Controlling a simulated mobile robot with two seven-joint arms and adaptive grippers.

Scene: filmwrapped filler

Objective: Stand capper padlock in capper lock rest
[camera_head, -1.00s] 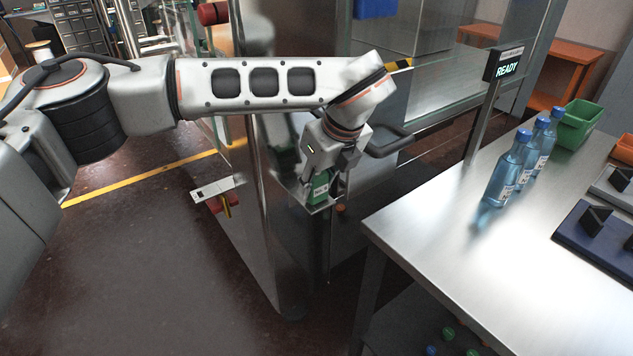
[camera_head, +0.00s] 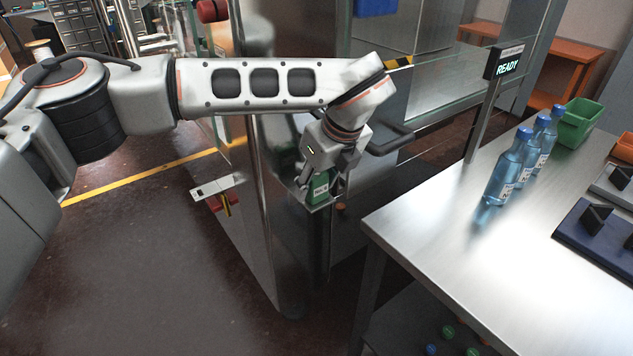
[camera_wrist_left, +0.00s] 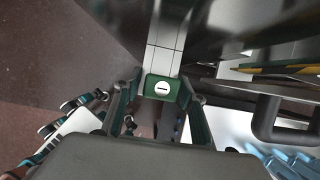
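The green capper padlock (camera_head: 320,187) sits upright on a small metal ledge, the capper lock rest (camera_head: 324,205), on the side of the steel machine. In the left wrist view, the padlock (camera_wrist_left: 163,88) shows its green face with a white round mark, in front of a pale panelled strip. My left gripper (camera_head: 322,186) is around the padlock from above, with one finger on each side. In the left wrist view, the left gripper's fingers (camera_wrist_left: 160,100) look apart from the padlock's sides, so it appears open. My right gripper is out of view.
A steel bench (camera_head: 450,240) at the right carries blue bottles (camera_head: 507,170), a green bin (camera_head: 577,122) and dark blue fixtures (camera_head: 600,235). A black handle (camera_head: 391,138) is close beside the left gripper.

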